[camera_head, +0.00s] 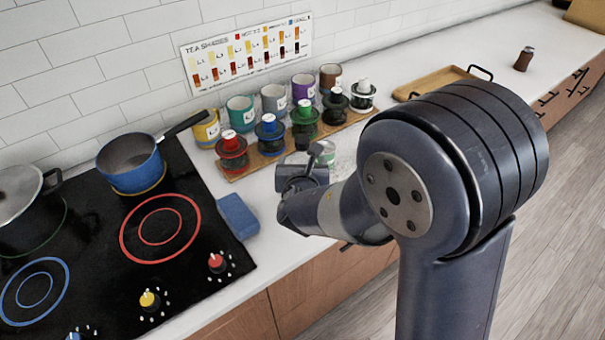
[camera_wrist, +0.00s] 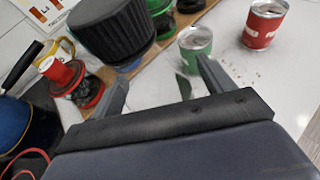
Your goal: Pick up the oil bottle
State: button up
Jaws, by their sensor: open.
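I cannot clearly identify an oil bottle. A small dark reddish-brown bottle (camera_head: 523,60) stands upright on the counter at the far right of the head view; whether it holds oil I cannot tell. My gripper (camera_head: 298,178) is in front of the row of jars in the head view, far to the left of that bottle. In the wrist view my gripper (camera_wrist: 160,92) has its two fingers spread apart with nothing held between them. A green can (camera_wrist: 195,47) stands beyond the right finger, and a black ridged cylinder (camera_wrist: 112,28) is beyond the left one.
A red can (camera_wrist: 265,24) stands at the upper right of the wrist view. A wooden tray (camera_head: 437,84) lies behind my arm. A cooktop with a blue pot (camera_head: 135,168) and a blue sponge (camera_head: 238,216) are on the left.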

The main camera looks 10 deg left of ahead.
jog(key=shift+c, duration=0.2)
jog(key=c, duration=1.2)
jog(key=shift+c, duration=0.7)
jog(key=shift+r, duration=0.15)
